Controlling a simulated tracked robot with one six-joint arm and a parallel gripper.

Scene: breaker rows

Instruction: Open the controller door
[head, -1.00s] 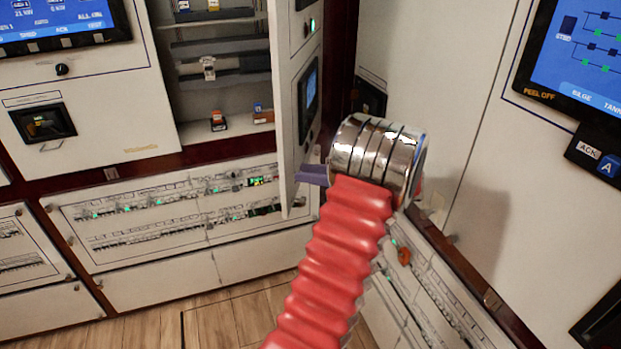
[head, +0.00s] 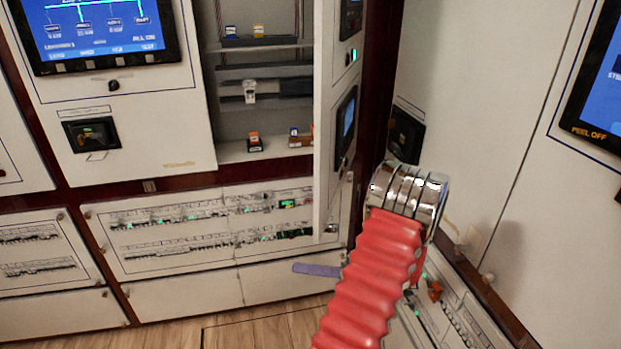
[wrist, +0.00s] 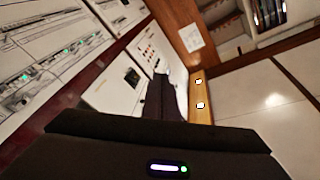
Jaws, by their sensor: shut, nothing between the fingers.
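The controller door (head: 335,150) is a pale panel with dark screens on its face. In the head view it stands swung out from its cabinet, seen nearly edge-on. The cabinet interior (head: 262,110) shows to its left, with shelves and small parts. My gripper (head: 300,268) shows only as a purple-grey finger left of my red arm, just below the door's lower edge and seemingly apart from it. In the wrist view my dark gripper (wrist: 160,95) is shut and empty. My red arm hides the rest of the gripper in the head view.
Low breaker panels (head: 200,235) run under the cabinet. A right-hand wall panel (head: 470,90) with a screen stands close to my arm. Wooden floor (head: 250,330) is free in front. The wrist view shows a wooden strip (wrist: 200,95) beside the panels.

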